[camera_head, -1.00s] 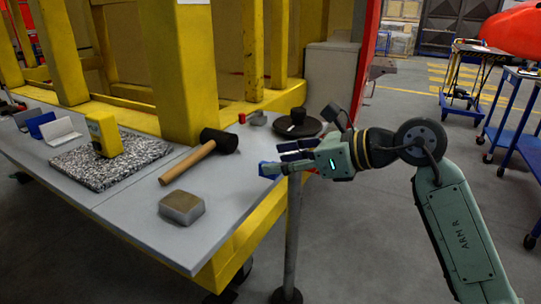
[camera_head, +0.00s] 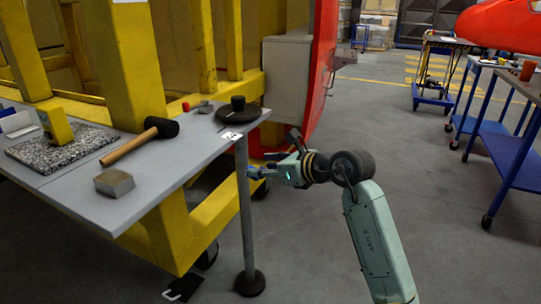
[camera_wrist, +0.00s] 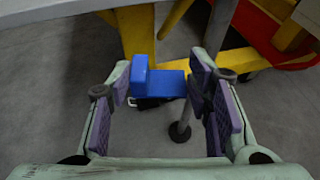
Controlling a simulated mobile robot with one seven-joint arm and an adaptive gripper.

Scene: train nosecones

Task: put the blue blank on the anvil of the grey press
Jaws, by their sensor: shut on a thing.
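A blue blank (camera_wrist: 165,83), an angled piece with an upright end and a flat part, is in my gripper (camera_wrist: 162,88) in the wrist view. In the head view my gripper (camera_head: 262,169) is shut on the blank (camera_head: 254,173), which shows only as a small blue patch at the fingertips. The gripper is off the right end of the grey table, by its round leg and apparently lower than the tabletop. I cannot make out a grey press or its anvil for certain in either view.
The grey tabletop (camera_head: 165,180) holds a mallet (camera_head: 140,141), a metal block (camera_head: 114,183), a round dark base (camera_head: 238,113) and a yellow device on a speckled slab (camera_head: 62,150). The table leg (camera_head: 245,215) stands close. Blue carts (camera_head: 515,155) are at right; floor between is free.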

